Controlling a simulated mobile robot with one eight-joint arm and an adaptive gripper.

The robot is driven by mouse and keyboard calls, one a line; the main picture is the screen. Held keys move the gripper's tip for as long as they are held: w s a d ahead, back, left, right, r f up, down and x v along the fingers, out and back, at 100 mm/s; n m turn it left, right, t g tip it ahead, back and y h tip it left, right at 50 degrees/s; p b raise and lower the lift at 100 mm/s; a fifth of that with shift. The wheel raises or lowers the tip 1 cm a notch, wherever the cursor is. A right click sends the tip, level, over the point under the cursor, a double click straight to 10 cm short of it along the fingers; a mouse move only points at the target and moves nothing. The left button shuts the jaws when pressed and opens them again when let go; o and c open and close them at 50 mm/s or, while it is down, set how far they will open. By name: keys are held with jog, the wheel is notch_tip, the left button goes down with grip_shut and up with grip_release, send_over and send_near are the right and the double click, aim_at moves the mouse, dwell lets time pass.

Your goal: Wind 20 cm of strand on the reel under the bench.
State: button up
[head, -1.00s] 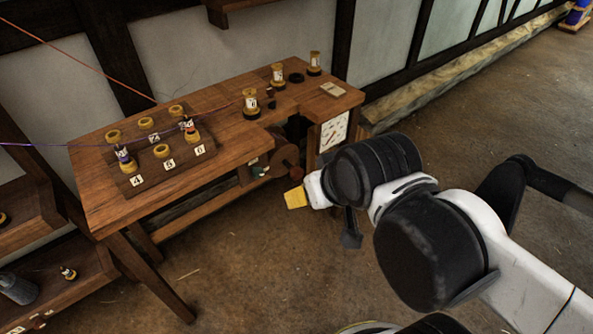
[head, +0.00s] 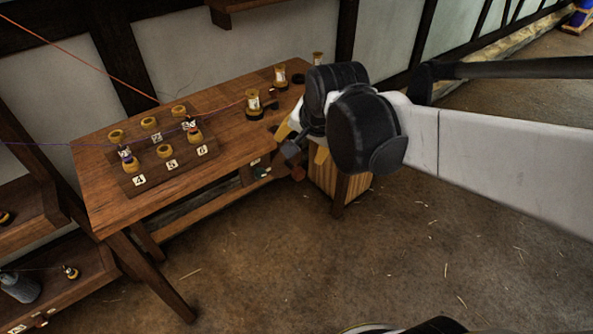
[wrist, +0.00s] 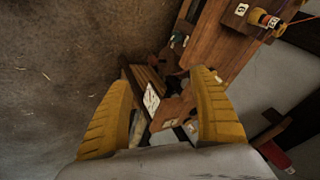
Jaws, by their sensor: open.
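The reel under the bench (head: 298,173) shows only as a small reddish-brown part, mostly hidden behind my gripper and the bench edge. In the wrist view a dark brown rounded part (wrist: 171,62), which looks like the reel, lies beyond the fingertips. The wooden bench (head: 105,195) carries a board (head: 155,160) with numbered spots and several yellow bobbins. A purple strand (head: 60,145) and an orange strand (head: 80,55) run to the bench from the left. My gripper (head: 301,143) is open and empty at the bench's right front, yellow fingers apart; it also shows in the wrist view (wrist: 162,80).
More bobbins (head: 253,103) stand along the bench's back right. A shelf (head: 75,285) with a grey bottle (head: 20,287) stands at the lower left. The floor (head: 400,265) in front is clear.

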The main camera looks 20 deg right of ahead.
jog(key=w+d+f+m, duration=0.3)
jog(key=w+f+m, duration=0.3)
jog(key=w, duration=0.5)
jog(key=m+g, duration=0.2)
jog(key=m, duration=1.5)
send_over(301, 172)
jog(key=s, duration=0.3)
notch_tip(301, 172, down, 26)
jog(key=b+x, duration=0.4)
jog(key=x, duration=0.6)
jog(key=shift+w+a+f, duration=0.15)
jog(key=shift+w+f, duration=0.1)
jog(key=shift+f, duration=0.1)
jog(key=c, duration=1.2)
